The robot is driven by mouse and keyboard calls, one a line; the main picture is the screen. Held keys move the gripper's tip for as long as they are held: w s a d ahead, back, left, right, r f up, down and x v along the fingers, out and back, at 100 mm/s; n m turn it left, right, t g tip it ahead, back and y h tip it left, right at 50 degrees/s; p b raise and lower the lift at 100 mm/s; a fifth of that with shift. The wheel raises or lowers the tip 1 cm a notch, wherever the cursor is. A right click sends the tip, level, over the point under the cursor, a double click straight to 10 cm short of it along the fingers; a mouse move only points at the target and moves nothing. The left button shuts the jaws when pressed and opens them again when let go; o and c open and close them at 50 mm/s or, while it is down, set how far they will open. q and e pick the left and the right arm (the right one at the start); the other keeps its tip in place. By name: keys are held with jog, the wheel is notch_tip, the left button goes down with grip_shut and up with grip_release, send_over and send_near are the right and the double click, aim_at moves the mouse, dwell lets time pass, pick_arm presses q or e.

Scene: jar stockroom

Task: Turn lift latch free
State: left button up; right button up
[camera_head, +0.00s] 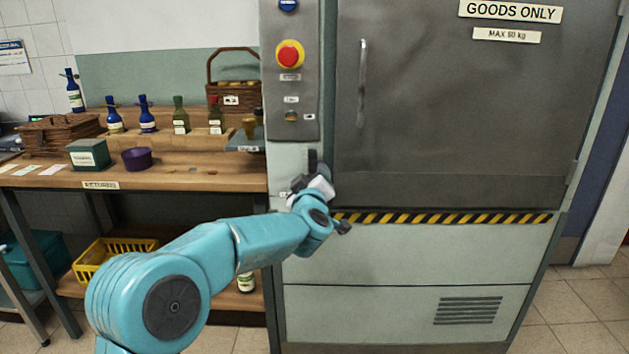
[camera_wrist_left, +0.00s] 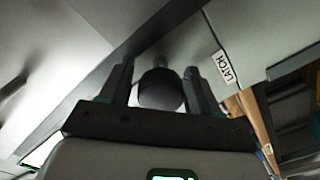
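The lift (camera_head: 450,120) is a large grey cabinet with a metal door. My left gripper (camera_head: 328,190) is at its left front edge, below the button panel, and covers the latch in the head view. In the left wrist view, a dark rounded latch knob (camera_wrist_left: 160,90) sits between the fingers of my left gripper (camera_wrist_left: 159,66). The fingers stand on either side of it, with narrow gaps showing, so they look open around it. A white LATCH label (camera_wrist_left: 223,66) is on the panel right beside it. My right gripper is out of view.
A button panel (camera_head: 291,75) with a red button (camera_head: 290,54) is above the gripper. A striped strip (camera_head: 440,218) runs under the door. A wooden bench (camera_head: 190,180) with bottles and a basket (camera_head: 233,95) stands close on the left. Floor is clear at right.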

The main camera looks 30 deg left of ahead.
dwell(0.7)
pick_arm(q)
jog(key=shift+s, duration=0.15)
jog(key=v, duration=1.6)
jog(key=shift+s, duration=0.1)
